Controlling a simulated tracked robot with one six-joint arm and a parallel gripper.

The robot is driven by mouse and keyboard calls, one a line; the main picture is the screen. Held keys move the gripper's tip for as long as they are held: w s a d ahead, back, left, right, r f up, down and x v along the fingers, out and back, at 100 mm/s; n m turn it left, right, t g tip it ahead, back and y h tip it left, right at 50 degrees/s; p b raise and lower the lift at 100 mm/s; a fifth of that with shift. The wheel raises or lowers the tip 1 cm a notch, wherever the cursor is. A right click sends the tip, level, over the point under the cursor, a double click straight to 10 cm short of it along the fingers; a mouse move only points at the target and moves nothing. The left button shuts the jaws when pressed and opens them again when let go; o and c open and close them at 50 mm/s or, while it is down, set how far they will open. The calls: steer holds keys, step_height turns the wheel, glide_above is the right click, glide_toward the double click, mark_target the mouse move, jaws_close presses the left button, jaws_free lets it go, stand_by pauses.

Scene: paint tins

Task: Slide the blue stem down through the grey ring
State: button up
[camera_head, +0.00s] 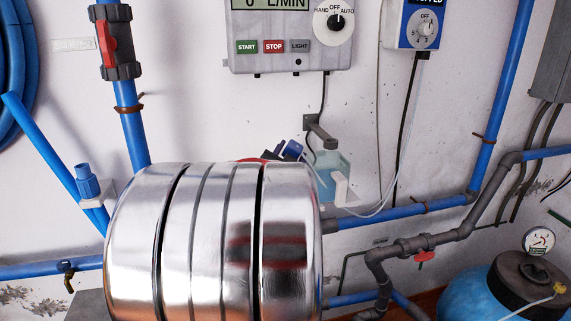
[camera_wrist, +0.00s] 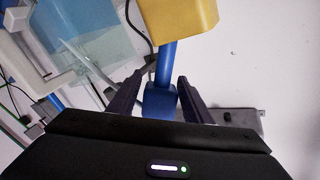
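In the wrist view the blue stem (camera_wrist: 166,65) has a thick blue block (camera_wrist: 160,100) at one end and a yellow block (camera_wrist: 178,18) at the other. The dark fingers of my gripper (camera_wrist: 160,86) lie on both sides of the blue block, shut on it. In the head view a dark blue part of what looks like my gripper (camera_head: 290,150) shows near the wall. A grey bracket (camera_head: 320,132) sticks out from the wall just right of it. It may carry the grey ring, but no opening is clear. The stem cannot be made out in the head view.
Blue pipes (camera_head: 400,212) and grey pipes (camera_head: 440,240) run along the wall to the right. A control panel (camera_head: 290,60) is above. A large shiny cylinder blocks the lower middle of the head view.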

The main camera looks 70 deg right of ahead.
steer(key=c, duration=0.9)
steer(key=shift+r, duration=0.1)
step_height(320, 180, up, 10)
steer(key=shift+f, duration=0.1)
stand_by(0.4)
steer(key=o, duration=0.6)
steer(key=c, duration=0.4)
steer(key=shift+o, duration=0.2)
steer(key=shift+s+d, duration=0.1)
